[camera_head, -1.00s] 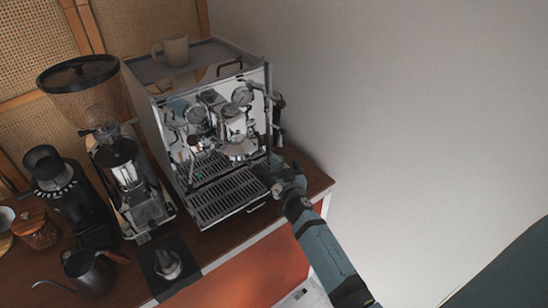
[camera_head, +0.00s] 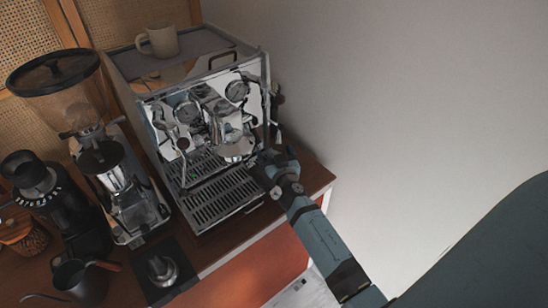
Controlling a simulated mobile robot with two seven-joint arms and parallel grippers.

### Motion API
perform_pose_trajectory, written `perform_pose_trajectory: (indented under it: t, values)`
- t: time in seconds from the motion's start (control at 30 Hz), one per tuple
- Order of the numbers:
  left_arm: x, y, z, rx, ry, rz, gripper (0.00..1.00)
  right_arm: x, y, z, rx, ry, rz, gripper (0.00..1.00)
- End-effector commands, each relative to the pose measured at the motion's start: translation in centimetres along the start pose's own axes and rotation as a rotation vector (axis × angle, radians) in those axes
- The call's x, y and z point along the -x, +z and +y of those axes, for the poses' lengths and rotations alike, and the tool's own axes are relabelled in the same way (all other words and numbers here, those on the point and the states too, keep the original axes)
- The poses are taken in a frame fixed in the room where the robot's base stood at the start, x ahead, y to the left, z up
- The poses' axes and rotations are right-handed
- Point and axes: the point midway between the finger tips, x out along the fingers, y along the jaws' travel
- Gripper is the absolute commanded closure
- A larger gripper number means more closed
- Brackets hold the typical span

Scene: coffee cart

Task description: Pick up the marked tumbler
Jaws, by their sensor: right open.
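I cannot pick out a marked tumbler in this view; it may be hidden by my gripper or the machine. My right gripper (camera_head: 263,166) is at the right front of the espresso machine (camera_head: 208,130), by the right end of its drip tray (camera_head: 222,199). Its jaws are open, small and dark against the machine, and I cannot see anything between them. A beige mug (camera_head: 158,41) stands upright on top of the machine, well away from the gripper. My left gripper is out of view.
A large grinder (camera_head: 117,178) and a smaller black grinder (camera_head: 60,205) stand left of the machine. A dark kettle (camera_head: 82,282) and a tamper (camera_head: 162,270) on a black mat are in front. A bare wall (camera_head: 420,100) is at the right.

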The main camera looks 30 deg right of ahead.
Motion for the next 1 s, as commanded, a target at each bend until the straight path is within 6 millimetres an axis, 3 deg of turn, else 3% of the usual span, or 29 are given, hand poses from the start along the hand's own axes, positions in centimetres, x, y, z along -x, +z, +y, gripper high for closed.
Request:
perform_pose_trajectory:
  t: [0.07,0.3,0.37,0.77,1.0]
  values:
    - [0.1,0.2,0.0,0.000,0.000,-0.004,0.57,0.0,0.0,0.0,0.000,0.000,0.000,0.14]
    - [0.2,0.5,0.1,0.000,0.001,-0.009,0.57,0.0,0.0,0.0,0.000,0.000,0.000,0.67]
    - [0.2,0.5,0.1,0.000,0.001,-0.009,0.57,0.0,0.0,0.0,0.000,0.000,0.000,0.71]
    - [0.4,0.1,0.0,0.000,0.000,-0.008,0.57,0.7,-0.9,0.3,0.000,0.001,0.001,0.71]
    - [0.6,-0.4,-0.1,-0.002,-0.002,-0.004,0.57,3.6,-2.8,1.6,0.001,0.001,0.001,0.71]
